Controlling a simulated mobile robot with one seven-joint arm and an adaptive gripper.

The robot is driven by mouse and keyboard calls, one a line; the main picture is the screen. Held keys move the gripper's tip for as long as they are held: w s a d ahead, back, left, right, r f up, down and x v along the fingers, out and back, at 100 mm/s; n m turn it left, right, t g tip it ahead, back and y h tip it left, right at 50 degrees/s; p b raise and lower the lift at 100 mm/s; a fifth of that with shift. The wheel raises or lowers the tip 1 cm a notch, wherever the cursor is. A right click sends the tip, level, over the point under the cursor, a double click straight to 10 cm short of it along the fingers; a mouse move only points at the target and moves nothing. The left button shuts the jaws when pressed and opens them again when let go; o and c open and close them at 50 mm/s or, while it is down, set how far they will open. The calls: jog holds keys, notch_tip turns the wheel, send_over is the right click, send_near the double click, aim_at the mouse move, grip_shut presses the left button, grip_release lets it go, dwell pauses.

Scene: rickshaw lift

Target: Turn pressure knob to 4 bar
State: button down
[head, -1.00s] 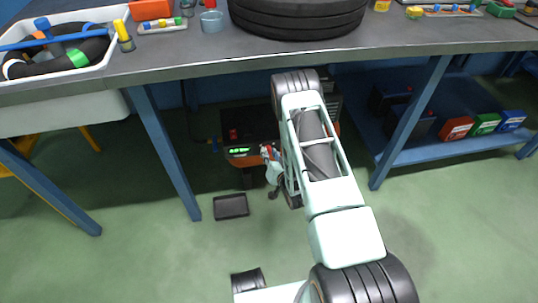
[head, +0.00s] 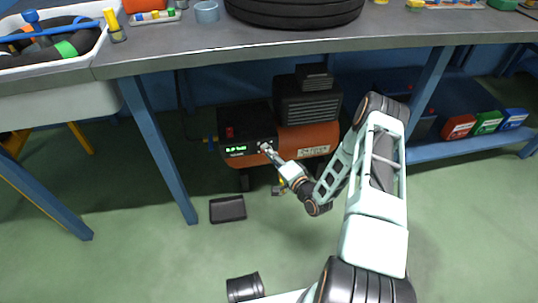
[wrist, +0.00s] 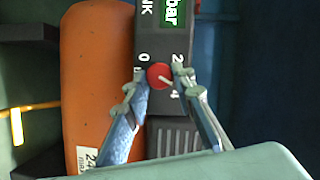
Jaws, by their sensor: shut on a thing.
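The red pressure knob (wrist: 159,75) sits on the dark control panel (wrist: 155,110) of the orange compressor (head: 310,138) under the bench. Labels 0, 2 and 4 show around the knob in the wrist view, and its pale pointer line lies toward the 4 side; the exact setting is hard to tell. My gripper (wrist: 160,76) is shut on the knob, with a fingertip on each side. In the head view my gripper (head: 267,150) reaches the panel just right of the green display (head: 235,149). The display's figure is too small to read surely; "bar" shows in the wrist view.
The workbench (head: 290,42) overhangs the compressor, with a blue leg (head: 158,150) at left. A black tray (head: 228,209) lies on the floor in front. Red, green and blue boxes (head: 487,123) stand on the lower shelf at right. The green floor in front is mostly clear.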

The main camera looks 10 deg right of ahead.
jog(key=shift+f+m+t, duration=0.1)
jog(key=shift+m+t, duration=0.4)
jog(key=shift+m, duration=0.8)
jog(key=shift+y, duration=0.4)
jog(key=c, duration=1.6)
grip_release()
jog(key=v, duration=0.7)
jog(key=shift+s, duration=0.25)
